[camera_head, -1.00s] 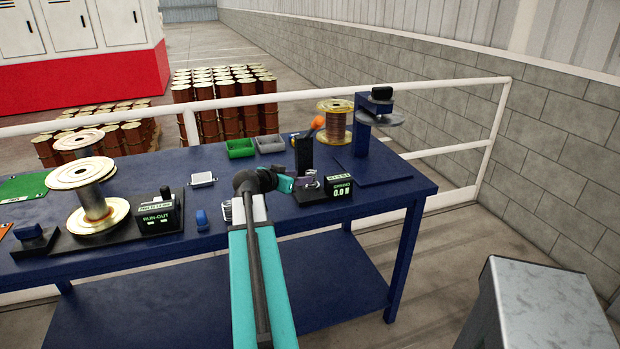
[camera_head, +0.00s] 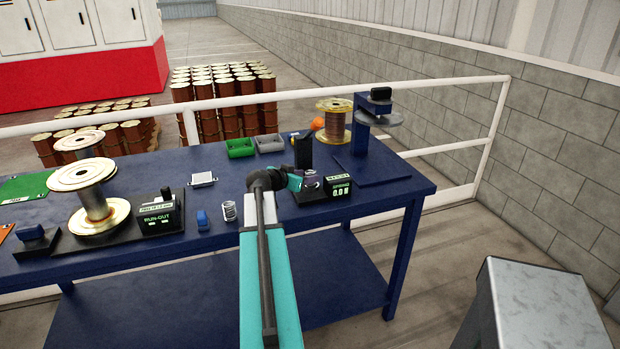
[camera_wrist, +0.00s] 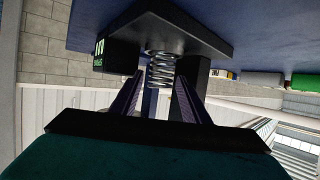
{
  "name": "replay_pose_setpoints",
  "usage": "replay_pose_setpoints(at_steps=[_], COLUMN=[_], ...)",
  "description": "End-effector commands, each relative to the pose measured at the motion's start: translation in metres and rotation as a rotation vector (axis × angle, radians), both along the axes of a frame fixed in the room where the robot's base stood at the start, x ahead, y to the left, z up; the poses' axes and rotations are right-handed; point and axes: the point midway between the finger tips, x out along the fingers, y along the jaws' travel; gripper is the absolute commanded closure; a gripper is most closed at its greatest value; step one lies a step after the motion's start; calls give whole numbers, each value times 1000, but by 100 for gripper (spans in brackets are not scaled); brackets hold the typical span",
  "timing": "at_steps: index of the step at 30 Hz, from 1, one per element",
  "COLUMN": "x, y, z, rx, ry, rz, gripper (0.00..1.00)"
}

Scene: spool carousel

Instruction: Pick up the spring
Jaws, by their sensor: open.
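The spring (camera_wrist: 160,70) is a bright metal coil at the tester's dark base plate (camera_wrist: 150,25), which hangs upside down in the wrist view. My gripper (camera_wrist: 161,78) is open, with one purple-grey finger on each side of the spring. I cannot tell whether either finger touches it. In the head view my gripper (camera_head: 311,178) is at the tester, left of its small display box (camera_head: 340,188). The spring is too small and covered there to make out clearly.
The tester's dark column (camera_head: 303,152) with an orange-tipped lever (camera_head: 317,123) stands close behind my gripper. A small can (camera_head: 229,211) and a blue block (camera_head: 202,220) are to the left. Green (camera_head: 240,148) and grey (camera_head: 270,143) bins stand behind.

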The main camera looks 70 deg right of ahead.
Motion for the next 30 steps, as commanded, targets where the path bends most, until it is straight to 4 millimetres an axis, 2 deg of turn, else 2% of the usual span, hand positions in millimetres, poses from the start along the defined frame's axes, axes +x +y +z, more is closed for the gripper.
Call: replay_pose_setpoints(at_steps=[3,9,28,30], x=[-1,-5,-5,-5], y=[-14,-28,-29,-29], z=[-1,-10,-12,-12], rx=[1,1,0,0], ry=[0,0,-1,-1], rz=[-1,0,3,3], gripper=[58,58,58,70])
